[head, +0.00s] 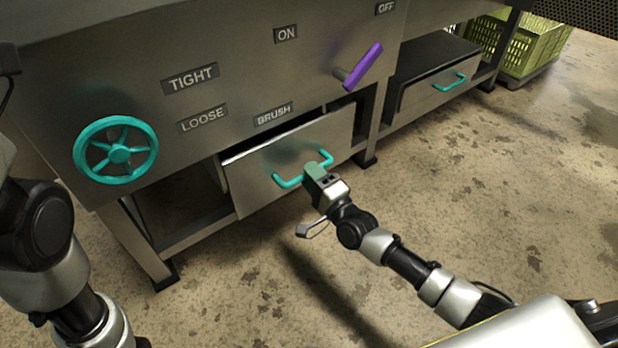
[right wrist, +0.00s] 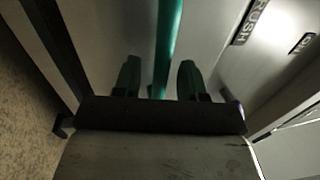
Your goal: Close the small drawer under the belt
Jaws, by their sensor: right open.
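The small drawer (head: 295,165) below the BRUSH label stands partly pulled out of the grey metal bench, with a dark gap showing above its front. Its teal bar handle (head: 288,182) faces my right gripper (head: 313,170). In the right wrist view, the handle bar (right wrist: 168,40) runs between the two green fingers of my right gripper (right wrist: 158,75), with space on both sides. The right gripper is open and at the handle; I cannot tell whether it touches. My left arm shows at the left edge, but its gripper is out of view.
A teal handwheel (head: 117,150) and purple lever (head: 363,66) are on the bench front. Green crates (head: 525,42) stand at the back right. The floor (head: 480,190) is clear.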

